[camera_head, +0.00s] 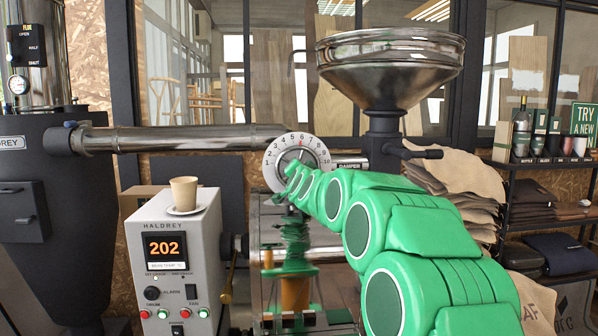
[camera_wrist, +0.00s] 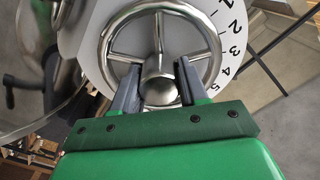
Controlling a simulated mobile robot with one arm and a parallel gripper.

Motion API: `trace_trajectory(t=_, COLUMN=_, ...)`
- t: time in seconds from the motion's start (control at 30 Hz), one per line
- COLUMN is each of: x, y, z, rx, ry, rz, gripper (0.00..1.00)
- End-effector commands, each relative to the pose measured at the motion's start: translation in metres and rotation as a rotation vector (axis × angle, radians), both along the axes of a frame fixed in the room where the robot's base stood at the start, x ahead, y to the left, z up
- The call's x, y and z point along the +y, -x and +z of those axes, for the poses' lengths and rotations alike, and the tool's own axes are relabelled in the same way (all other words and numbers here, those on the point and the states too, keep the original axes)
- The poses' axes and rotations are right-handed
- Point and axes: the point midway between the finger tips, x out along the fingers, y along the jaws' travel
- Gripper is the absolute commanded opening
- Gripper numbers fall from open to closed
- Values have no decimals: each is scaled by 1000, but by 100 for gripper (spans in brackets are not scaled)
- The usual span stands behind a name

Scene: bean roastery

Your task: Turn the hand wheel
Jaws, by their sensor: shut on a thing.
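The hand wheel (camera_wrist: 158,8) is a chrome ring with spokes and a round hub, in the upper middle of the wrist view. It sits in front of a white numbered dial (camera_wrist: 212,13). In the head view the dial (camera_head: 270,165) shows on the chrome pipe, and my arm and gripper cover part of the wheel there. My gripper (camera_wrist: 159,68) has one finger on each side of the hub (camera_wrist: 158,85) and is shut on the wheel at its middle. The fingers reach in among the spokes. The exact contact is hard to see.
A steel hopper (camera_head: 390,65) stands above and right of the dial, with a dark handle (camera_head: 425,154) below it. A grey control box (camera_head: 172,262) with a paper cup (camera_head: 184,192) on top stands to the left. Sacks (camera_head: 455,180) and a shelf (camera_head: 540,195) are at right.

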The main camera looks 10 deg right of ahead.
Motion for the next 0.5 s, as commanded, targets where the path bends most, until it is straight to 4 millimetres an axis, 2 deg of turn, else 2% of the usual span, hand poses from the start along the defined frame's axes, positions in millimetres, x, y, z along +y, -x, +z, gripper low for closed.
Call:
trace_trajectory(t=0.03, x=-2, y=0, z=4, rx=-8, ry=-15, rz=-3, gripper=0)
trace_trajectory(t=0.5, x=-3, y=0, z=5, rx=-9, ry=-46, rz=-5, gripper=0)
